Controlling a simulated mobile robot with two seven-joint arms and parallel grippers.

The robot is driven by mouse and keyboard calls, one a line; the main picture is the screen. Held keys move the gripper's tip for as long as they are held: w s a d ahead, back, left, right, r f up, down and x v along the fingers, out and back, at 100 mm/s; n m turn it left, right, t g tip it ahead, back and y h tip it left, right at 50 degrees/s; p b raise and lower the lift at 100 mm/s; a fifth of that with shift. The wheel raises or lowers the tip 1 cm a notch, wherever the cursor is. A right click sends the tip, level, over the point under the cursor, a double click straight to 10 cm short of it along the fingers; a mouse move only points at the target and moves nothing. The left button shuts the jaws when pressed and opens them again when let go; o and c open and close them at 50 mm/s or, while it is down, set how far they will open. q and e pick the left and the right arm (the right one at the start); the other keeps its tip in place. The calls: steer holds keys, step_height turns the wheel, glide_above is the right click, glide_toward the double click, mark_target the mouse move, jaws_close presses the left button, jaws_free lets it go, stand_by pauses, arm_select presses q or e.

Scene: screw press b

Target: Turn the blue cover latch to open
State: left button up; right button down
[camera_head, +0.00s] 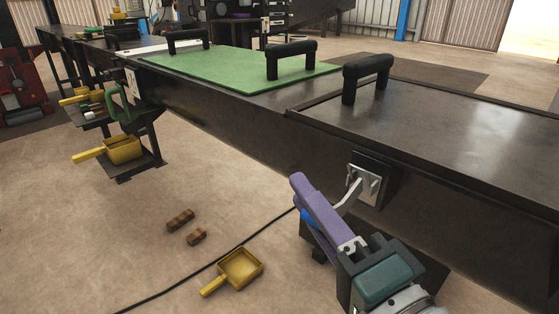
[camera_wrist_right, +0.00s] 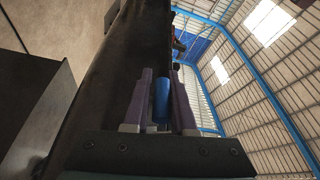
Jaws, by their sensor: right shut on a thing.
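The blue cover latch has a silver plate (camera_head: 365,184) on the side of the dark metal bench, with a bent metal lever running down and left. Its blue handle (camera_head: 307,216) shows only in part beside my purple finger. My right gripper (camera_head: 297,183) is shut on this handle. In the right wrist view the blue handle (camera_wrist_right: 161,98) lies between the two purple fingers of the gripper (camera_wrist_right: 162,72). The cover (camera_head: 460,125) with a black handle lies flat on the bench top above the latch. My left gripper is not in view.
A green cover (camera_head: 225,66) with black handles and a green latch handle (camera_head: 118,104) are farther left. Yellow scoops (camera_head: 241,268) (camera_head: 122,150), brown blocks (camera_head: 180,220) and a black cable (camera_head: 190,285) are below the bench. The floor left of my gripper is mostly clear.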

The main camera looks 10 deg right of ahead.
steer(key=c, duration=1)
jaws_free()
steer(key=shift+r, duration=0.4)
steer(key=shift+o, duration=1)
steer(key=shift+f, duration=0.1)
steer(key=v, duration=0.9)
steer(key=shift+s+d+f+p, duration=0.15)
steer(key=shift+s+p, duration=0.2)
steer(key=shift+s, duration=0.05)
